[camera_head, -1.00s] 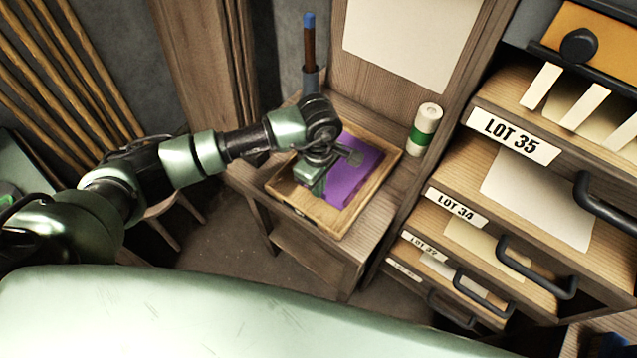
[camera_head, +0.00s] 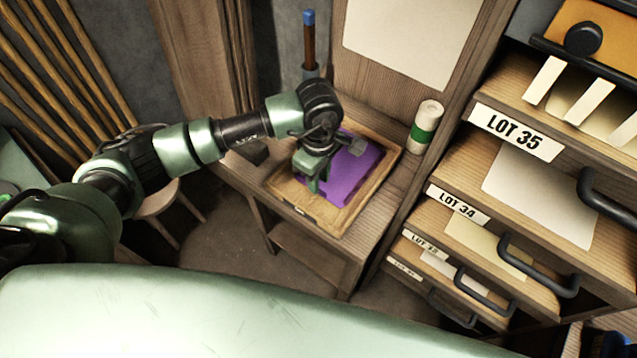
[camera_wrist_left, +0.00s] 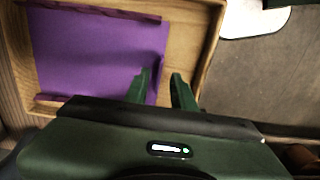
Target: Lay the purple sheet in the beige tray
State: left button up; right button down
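The purple sheet (camera_head: 354,180) lies inside the beige tray (camera_head: 335,228), a shallow wooden frame on a small table. In the left wrist view the sheet (camera_wrist_left: 90,55) looks mostly flat, with darker, curled-looking edges, and bare tray floor shows beside it; the tray rim (camera_wrist_left: 208,60) is on the right. My left gripper (camera_head: 312,188) is over the tray at the sheet's edge. One finger overlaps the sheet's edge; the other is over bare wood. My right gripper is not in view.
A white and green cylinder (camera_head: 425,127) stands right of the tray. A blue-tipped stick (camera_head: 309,42) stands upright behind. Open drawers, including LOT 35 (camera_head: 515,133) and LOT 34 (camera_head: 458,206), jut out on the right. A stool (camera_head: 160,203) is at the left.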

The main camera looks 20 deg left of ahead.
pick_arm(q)
notch_tip(320, 180, up, 10)
jog(key=b, duration=0.2)
jog(key=shift+f, duration=0.25)
